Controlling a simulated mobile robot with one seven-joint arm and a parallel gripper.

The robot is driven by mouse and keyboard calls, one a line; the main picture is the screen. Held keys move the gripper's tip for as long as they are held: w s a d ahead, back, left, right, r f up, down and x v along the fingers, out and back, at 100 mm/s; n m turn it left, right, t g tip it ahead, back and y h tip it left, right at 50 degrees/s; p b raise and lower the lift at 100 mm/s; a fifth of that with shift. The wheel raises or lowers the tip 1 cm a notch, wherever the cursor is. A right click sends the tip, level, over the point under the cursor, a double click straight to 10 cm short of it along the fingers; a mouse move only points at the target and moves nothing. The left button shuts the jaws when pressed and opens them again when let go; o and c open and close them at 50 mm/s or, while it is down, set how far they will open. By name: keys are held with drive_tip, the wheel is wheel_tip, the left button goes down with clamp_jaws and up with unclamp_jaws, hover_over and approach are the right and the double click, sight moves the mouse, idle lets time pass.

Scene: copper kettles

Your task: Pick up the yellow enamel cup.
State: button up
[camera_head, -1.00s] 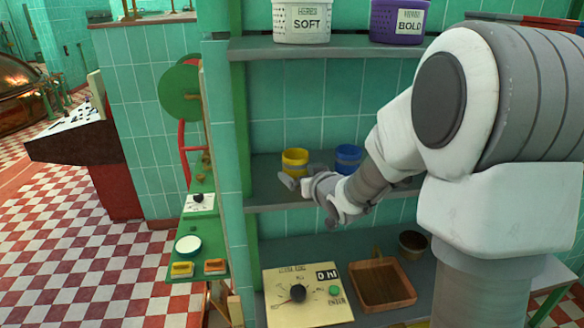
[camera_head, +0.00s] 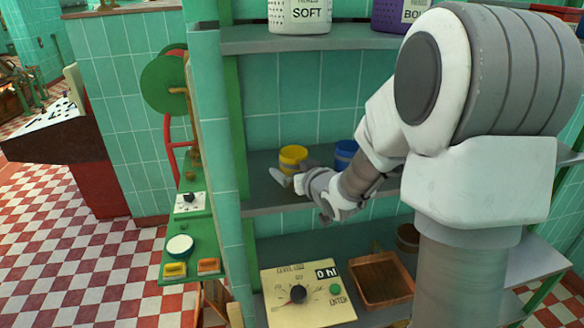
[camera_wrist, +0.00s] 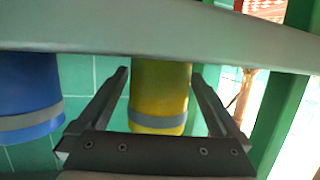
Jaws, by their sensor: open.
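The yellow enamel cup (camera_head: 293,157) with a grey band stands on the middle shelf (camera_head: 262,199) in the head view. My gripper (camera_head: 287,180) is in front of it and a little lower in the picture, partly covering its base. In the wrist view, which looks upside down, the yellow cup (camera_wrist: 160,92) shows between the two spread fingers of my gripper (camera_wrist: 161,75). The gripper is open and holds nothing. Whether the fingers reach alongside the cup or stop short of it is hard to tell.
A blue cup (camera_head: 345,153) stands right of the yellow one, partly behind my arm; it shows at left in the wrist view (camera_wrist: 30,95). A green upright (camera_head: 234,100) bounds the shelf at left. The upper shelf (camera_head: 300,38) holds white (camera_head: 299,12) and purple (camera_head: 401,14) containers.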

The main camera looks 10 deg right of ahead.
drive_tip(key=c, duration=1.2)
drive_tip(key=shift+c, duration=0.2)
drive_tip(key=shift+r, duration=0.15)
